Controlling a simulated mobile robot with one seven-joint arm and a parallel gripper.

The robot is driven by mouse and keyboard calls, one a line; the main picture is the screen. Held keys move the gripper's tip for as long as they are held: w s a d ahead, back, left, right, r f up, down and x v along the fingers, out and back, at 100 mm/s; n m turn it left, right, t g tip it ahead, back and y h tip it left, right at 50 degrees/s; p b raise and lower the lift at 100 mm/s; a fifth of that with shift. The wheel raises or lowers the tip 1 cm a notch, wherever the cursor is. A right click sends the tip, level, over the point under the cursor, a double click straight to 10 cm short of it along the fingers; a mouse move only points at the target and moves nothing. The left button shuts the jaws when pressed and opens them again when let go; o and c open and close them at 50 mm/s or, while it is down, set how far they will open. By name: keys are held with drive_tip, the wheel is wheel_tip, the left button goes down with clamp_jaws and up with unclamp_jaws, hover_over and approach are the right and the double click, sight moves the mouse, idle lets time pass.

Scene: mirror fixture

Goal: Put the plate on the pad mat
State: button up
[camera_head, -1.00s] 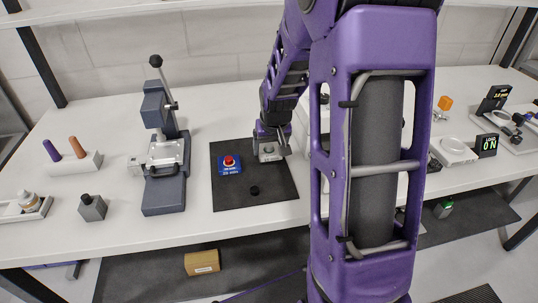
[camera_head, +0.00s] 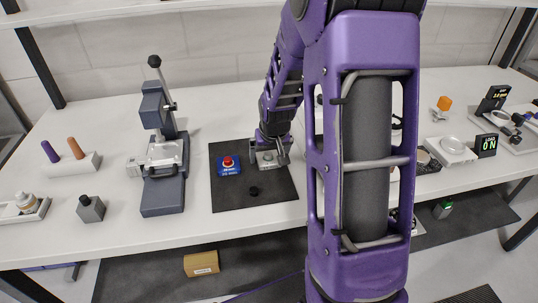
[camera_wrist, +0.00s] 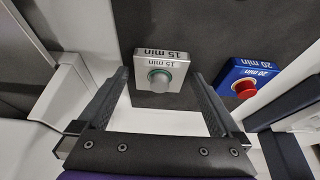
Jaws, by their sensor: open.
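The silver plate (camera_head: 267,160), a square metal block with a round green-ringed knob, sits on the right part of the dark pad mat (camera_head: 232,196). In the wrist view the plate (camera_wrist: 150,58) lies flat, with its label, apparently "15 min", facing up. My gripper (camera_wrist: 160,78) is open, with one finger on each side of the plate and a small gap on both sides. In the head view my gripper (camera_head: 271,155) is low over the mat and partly hides the plate.
A grey lever press (camera_head: 163,160) stands left of the mat. The mat's front left is clear.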

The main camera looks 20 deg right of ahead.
drive_tip(key=d+v, duration=0.1)
drive_tip(key=v, duration=1.1)
drive_tip(key=shift+a+p, duration=0.45)
drive_tip(key=shift+r, duration=0.1)
